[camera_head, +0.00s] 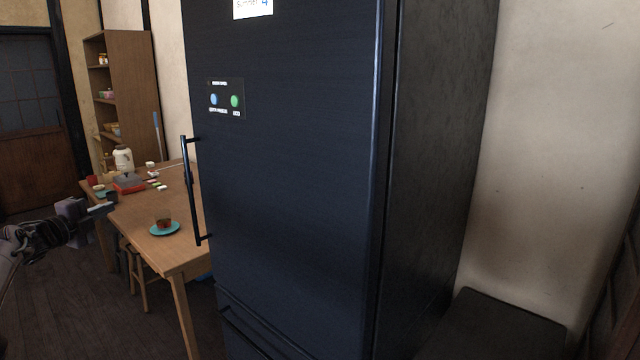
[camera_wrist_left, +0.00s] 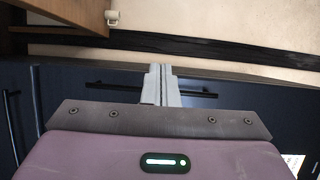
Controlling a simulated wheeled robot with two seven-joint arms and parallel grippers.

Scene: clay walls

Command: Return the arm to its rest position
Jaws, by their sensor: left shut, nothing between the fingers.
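My left arm comes in from the left edge of the head view. Its gripper (camera_head: 108,208) is in front of the left end of the wooden table, with its fingers closed and empty. In the left wrist view the two grey fingers of the left gripper (camera_wrist_left: 161,72) are together, with nothing between them. A dark surface with a black handle (camera_wrist_left: 108,86) lies behind the fingers in that view. My right gripper is not in view.
A tall dark blue fridge (camera_head: 290,190) with a vertical handle (camera_head: 192,190) fills the middle. The wooden table (camera_head: 185,245) holds a teal plate (camera_head: 164,229) with a cup, a red box (camera_head: 130,184) and a white kettle (camera_head: 123,158). A wooden shelf (camera_head: 128,90) stands behind. Floor (camera_head: 70,300) shows at lower left.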

